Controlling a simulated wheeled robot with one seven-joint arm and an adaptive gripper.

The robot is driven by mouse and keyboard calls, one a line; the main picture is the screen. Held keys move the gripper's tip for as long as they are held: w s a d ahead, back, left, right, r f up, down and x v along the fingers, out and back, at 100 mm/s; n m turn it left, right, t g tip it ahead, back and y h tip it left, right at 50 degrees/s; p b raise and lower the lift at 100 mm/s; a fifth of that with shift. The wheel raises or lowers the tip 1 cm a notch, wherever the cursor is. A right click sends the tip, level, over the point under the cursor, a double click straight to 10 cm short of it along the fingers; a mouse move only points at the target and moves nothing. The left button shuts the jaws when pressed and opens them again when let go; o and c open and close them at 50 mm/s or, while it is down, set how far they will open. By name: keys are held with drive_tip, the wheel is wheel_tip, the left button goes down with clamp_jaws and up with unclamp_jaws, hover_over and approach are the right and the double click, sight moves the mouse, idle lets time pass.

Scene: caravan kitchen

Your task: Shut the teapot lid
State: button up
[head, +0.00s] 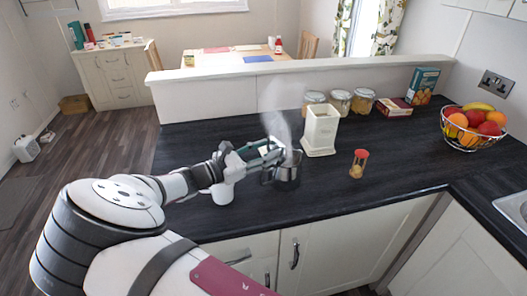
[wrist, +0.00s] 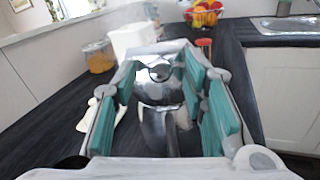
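The shiny metal teapot (head: 287,176) stands on the dark worktop, with steam rising above it. In the wrist view the teapot (wrist: 161,92) lies ahead, framed between my fingers, its handle side towards the camera. Its lid (wrist: 157,60) shows as a shiny part with a round knob at the top and appears raised; its exact angle is hard to tell. My gripper (head: 277,151) is open above and beside the teapot's left side, and its teal-padded fingers (wrist: 165,95) are spread apart with nothing held between them. In the head view the fingers partly hide the lid.
A white mug (head: 222,193) stands below my wrist, left of the teapot. A cream canister (head: 320,132) stands close behind right, and a red-lidded jar (head: 358,164) to the right. Glass jars (head: 340,102) and a fruit bowl (head: 473,127) are farther off. The front right worktop is clear.

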drive_tip(key=shift+c, duration=0.5)
clamp_jaws()
